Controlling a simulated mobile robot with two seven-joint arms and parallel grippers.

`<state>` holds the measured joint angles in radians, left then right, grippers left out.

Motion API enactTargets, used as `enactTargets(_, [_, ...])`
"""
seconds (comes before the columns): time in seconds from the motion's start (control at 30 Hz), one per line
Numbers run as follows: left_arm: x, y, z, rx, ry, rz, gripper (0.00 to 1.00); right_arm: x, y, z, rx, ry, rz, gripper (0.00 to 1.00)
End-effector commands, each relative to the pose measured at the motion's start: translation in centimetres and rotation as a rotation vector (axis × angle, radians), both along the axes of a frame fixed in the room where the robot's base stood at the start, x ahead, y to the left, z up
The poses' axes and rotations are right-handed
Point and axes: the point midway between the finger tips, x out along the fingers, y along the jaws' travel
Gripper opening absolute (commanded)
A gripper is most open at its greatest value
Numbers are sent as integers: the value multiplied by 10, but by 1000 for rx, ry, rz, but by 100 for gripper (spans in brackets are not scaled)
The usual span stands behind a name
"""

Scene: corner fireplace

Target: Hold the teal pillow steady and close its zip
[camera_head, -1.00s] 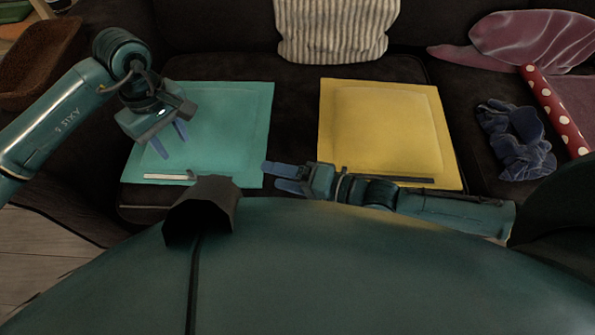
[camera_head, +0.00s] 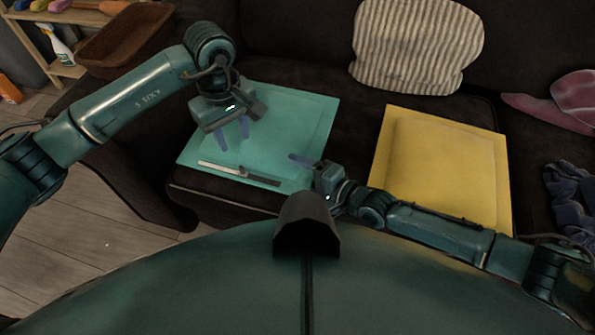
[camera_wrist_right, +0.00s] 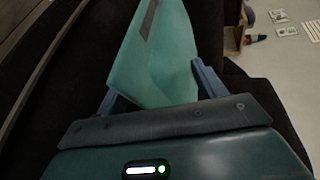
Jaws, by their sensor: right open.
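The teal pillow (camera_head: 290,130) lies flat on the dark sofa seat. Its zip (camera_head: 222,169) runs along the front edge, a pale strip on the left and a dark strip on the right. A small slider (camera_head: 243,173) seems to sit where they meet. My left gripper (camera_head: 233,132) is open and empty above the pillow's left part, behind the zip. My right gripper (camera_head: 302,160) is open at the pillow's front right edge. In the right wrist view, a corner of the teal pillow (camera_wrist_right: 160,65) reaches between its open fingers (camera_wrist_right: 155,88); contact is unclear.
A yellow pillow (camera_head: 445,165) lies to the right, behind my right arm. A striped cushion (camera_head: 415,45) leans on the backrest. Blue gloves (camera_head: 572,195) and pink cloth (camera_head: 560,100) lie far right. A brown basket (camera_head: 125,40) and a shelf with bottles stand at back left.

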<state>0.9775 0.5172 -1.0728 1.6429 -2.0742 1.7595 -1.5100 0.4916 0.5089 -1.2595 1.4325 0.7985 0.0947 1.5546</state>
Motion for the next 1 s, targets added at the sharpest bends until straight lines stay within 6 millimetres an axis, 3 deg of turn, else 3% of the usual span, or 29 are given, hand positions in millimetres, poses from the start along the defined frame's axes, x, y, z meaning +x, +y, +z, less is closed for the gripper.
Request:
enactTargets(0.2, [0,0,0,0,0,0,36,8,11,-4,-1,-2,1,69])
enactTargets(0.47, [0,0,0,0,0,0,36,9,12,-4,-1,-1,0,69])
enactTargets(0.97, [0,0,0,0,0,0,36,8,12,-5,-2,0,0,30])
enactTargets(1.0, [0,0,0,0,0,1,33,8,11,-5,-2,0,0,30])
